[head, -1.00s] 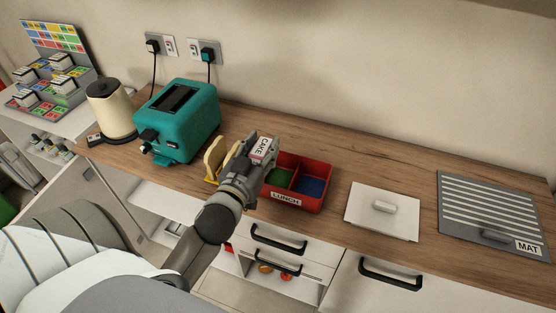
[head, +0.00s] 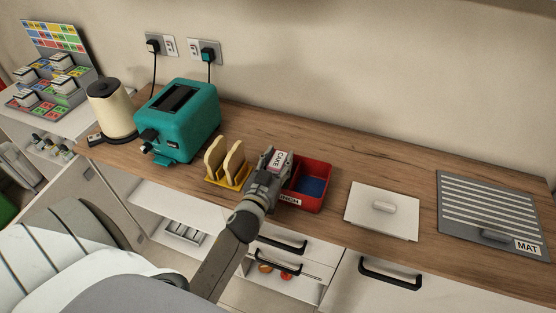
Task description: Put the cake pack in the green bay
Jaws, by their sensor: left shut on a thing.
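The cake pack (head: 281,158) is a small white box with a red CAKE label, in the head view. My left gripper (head: 273,168) is shut on it and holds it over the left part of the red lunch box (head: 325,174). The blue bay (head: 312,187) shows on the right of the box. The green bay is hidden behind my gripper and the pack. I cannot tell how high the pack is above the box. My right gripper is not in view.
A yellow rack with two bread slices (head: 232,160) stands just left of my gripper. The teal toaster (head: 180,120) and cream kettle (head: 110,108) are further left. A white lid (head: 366,218) and grey mat (head: 480,190) lie to the right.

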